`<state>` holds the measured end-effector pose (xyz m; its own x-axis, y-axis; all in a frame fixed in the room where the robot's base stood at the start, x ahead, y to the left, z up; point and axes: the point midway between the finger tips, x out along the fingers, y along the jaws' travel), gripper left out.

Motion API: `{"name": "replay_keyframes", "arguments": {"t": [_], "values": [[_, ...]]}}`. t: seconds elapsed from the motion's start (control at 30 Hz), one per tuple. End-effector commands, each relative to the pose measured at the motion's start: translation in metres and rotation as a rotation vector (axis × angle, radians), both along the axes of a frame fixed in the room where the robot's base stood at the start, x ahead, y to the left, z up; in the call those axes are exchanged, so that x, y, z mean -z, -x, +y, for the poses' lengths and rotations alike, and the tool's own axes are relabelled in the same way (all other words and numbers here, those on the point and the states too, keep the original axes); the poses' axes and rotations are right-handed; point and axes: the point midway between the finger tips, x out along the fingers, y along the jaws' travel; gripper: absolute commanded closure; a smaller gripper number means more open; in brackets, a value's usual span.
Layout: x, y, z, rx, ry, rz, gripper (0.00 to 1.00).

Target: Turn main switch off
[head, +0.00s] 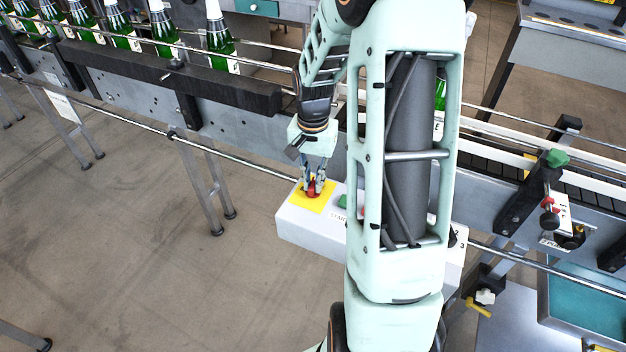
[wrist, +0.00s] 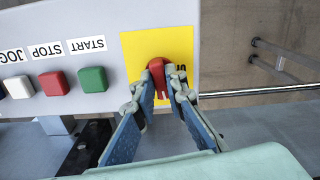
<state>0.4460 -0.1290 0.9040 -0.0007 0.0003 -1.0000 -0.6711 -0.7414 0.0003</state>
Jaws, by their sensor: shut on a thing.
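The main switch (wrist: 157,70) is a red rotary knob on a yellow plate (wrist: 132,45) at the end of a light grey control box. In the head view the red knob (head: 312,187) shows between my fingers on the yellow plate (head: 323,200). My gripper (wrist: 162,90) is shut on the knob, one finger on each side. It also shows in the head view (head: 314,182), pointing down at the box. Lettering beside the knob is partly hidden by a finger, so the switch setting cannot be read.
Green START (wrist: 93,80), red STOP (wrist: 54,83) and white JOG (wrist: 18,87) buttons sit beside the switch. The control box (head: 300,225) is in front of a conveyor carrying green bottles (head: 220,40). A rail (head: 250,160) runs along it. Open floor lies at lower left.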

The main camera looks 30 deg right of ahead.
Motion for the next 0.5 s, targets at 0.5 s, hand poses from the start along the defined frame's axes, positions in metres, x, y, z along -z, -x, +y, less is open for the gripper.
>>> {"name": "replay_keyframes", "arguments": {"t": [0.5], "values": [[-0.0014, -0.0008, -0.0002, -0.478, 0.001, -0.002, 1.0]]}}
